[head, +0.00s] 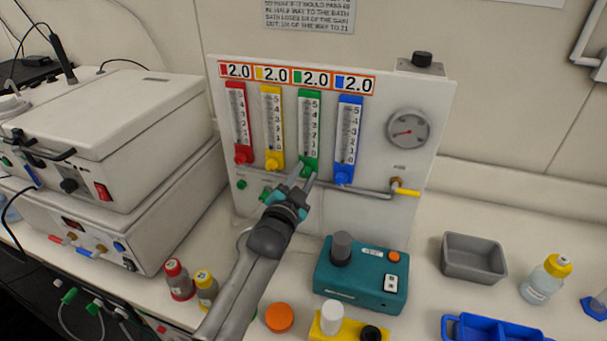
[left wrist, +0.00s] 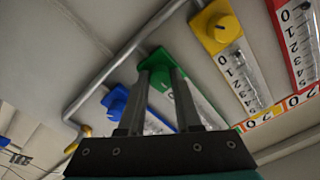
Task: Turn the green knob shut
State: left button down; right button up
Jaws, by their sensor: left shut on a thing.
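The green knob (head: 312,163) sits at the bottom of the green flow meter (head: 309,120) on the upright white panel. It also shows in the left wrist view (left wrist: 156,59), partly hidden by the fingers. My left gripper (head: 304,172) reaches up to the panel from the front and is shut on the green knob, one finger on each side. In the left wrist view, the gripper's two fingers (left wrist: 160,74) overlap the knob's edges. The knob's turn angle cannot be told. My right gripper is not in view.
The yellow knob (head: 273,164) and blue knob (head: 344,179) sit close on either side; the red knob (head: 244,156) is farther left. A grey pipe (head: 360,191) runs below. A teal device (head: 360,278) and small bottles (head: 179,280) stand on the bench near my arm.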

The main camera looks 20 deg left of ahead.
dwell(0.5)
pick_arm(q)
jog(key=c, duration=0.6)
grip_release()
jog(key=shift+s, duration=0.1)
jog(key=s, duration=1.5)
jog(key=shift+a+b, duration=0.3)
